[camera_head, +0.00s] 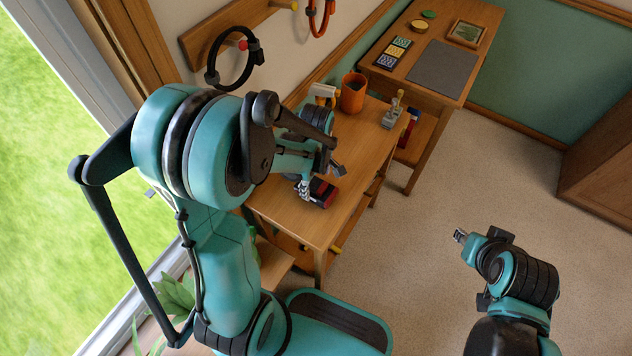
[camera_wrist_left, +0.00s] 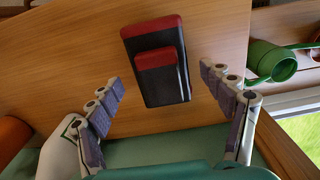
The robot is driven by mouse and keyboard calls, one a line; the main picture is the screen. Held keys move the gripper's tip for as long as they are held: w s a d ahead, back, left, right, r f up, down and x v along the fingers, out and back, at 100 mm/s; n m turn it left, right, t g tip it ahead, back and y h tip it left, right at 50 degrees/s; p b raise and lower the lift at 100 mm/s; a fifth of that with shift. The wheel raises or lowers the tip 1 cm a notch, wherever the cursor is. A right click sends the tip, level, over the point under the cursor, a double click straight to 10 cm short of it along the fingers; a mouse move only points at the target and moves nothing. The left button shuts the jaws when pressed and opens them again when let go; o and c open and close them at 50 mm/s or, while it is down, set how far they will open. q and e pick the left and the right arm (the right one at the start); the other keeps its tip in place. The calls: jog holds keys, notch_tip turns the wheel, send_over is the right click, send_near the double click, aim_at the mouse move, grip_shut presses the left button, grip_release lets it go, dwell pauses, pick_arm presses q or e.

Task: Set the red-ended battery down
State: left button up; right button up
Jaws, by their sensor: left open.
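The red-ended battery (camera_head: 322,193) is a dark block with a red end, resting on the wooden worktable (camera_head: 285,205). In the left wrist view the battery (camera_wrist_left: 158,75) lies ahead of the fingers, with a red end and a smaller red-topped raised part. My left gripper (camera_head: 320,179) is close to the battery, with its fingers spread. In the left wrist view the left gripper (camera_wrist_left: 162,82) shows a clear gap from each finger to the battery. My right gripper (camera_head: 461,237) is off over the floor, far from the table; its fingers are too small to read.
An orange cup (camera_head: 352,93) and a small grey device (camera_head: 393,110) stand farther back on the worktable. A desk with a grey mat (camera_head: 443,69) is beyond. A green can (camera_wrist_left: 271,62) is at the right of the wrist view. Table surface around the battery is largely bare.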

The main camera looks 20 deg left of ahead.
pick_arm(q)
notch_tip(320, 180, up, 9)
jog(key=p, duration=0.3)
notch_tip(320, 180, up, 7)
jog(key=m+t, duration=0.3)
jog(key=m, duration=0.5)
send_over(316, 184)
jog(key=s+d, duration=0.2)
jog(key=s, duration=0.2)
jog(key=s+r+m+t, duration=0.1)
jog(key=m, duration=0.1)
jog(key=s+r+m+t, duration=0.1)
jog(key=m, duration=0.2)
jog(key=s+d+r+m+t, duration=0.1)
jog(key=s+m+t, duration=0.1)
jog(key=m, duration=0.1)
jog(key=shift+r+p, duration=0.25)
jog(key=shift+p, duration=0.05)
